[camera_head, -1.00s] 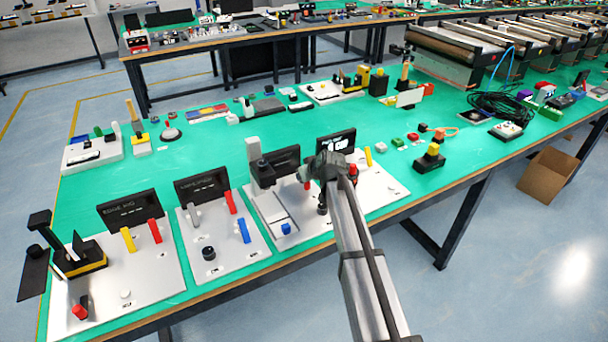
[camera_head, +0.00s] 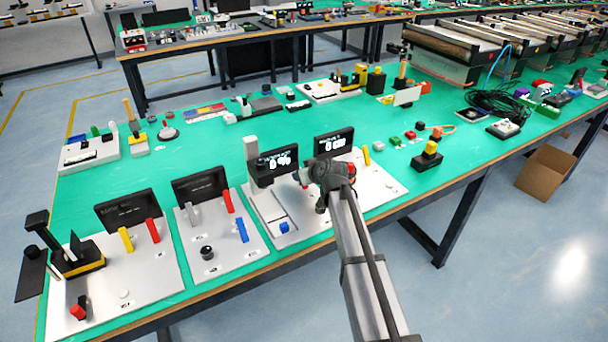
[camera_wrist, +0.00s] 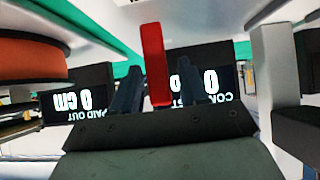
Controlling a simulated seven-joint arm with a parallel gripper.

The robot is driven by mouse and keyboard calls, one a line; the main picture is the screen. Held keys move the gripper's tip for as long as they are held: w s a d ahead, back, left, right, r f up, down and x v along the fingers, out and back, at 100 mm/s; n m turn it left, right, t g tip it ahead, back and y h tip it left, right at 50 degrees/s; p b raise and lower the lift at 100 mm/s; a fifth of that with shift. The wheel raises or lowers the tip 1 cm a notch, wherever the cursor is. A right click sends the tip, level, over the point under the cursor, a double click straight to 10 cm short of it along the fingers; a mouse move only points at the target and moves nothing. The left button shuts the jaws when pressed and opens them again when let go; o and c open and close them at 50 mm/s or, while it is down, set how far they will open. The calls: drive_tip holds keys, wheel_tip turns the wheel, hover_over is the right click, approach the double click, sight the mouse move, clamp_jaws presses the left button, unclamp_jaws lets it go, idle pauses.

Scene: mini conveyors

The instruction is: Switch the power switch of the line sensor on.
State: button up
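A lit black display (camera_head: 272,166) stands on the third white board (camera_head: 300,226). It reads 0 % in the head view and shows upside down, partly covered, in the wrist view (camera_wrist: 217,84); its partly hidden label may read contrast. A red switch lever (camera_wrist: 153,62) stands between the two fingers of my gripper (camera_wrist: 157,78). In the head view my gripper (camera_head: 317,187) hides most of this lever. The fingers are apart; contact with the lever is unclear.
Another lit display (camera_head: 333,142), reading 0 cm paid out, stands just right; an orange spool (camera_wrist: 30,60) is close in the wrist view. A grey post (camera_wrist: 274,62) stands at the other side. Boards at left carry dark displays (camera_head: 200,187), red and yellow levers.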

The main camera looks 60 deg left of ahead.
drive_tip(key=v, duration=1.4)
drive_tip(key=shift+a, duration=0.1)
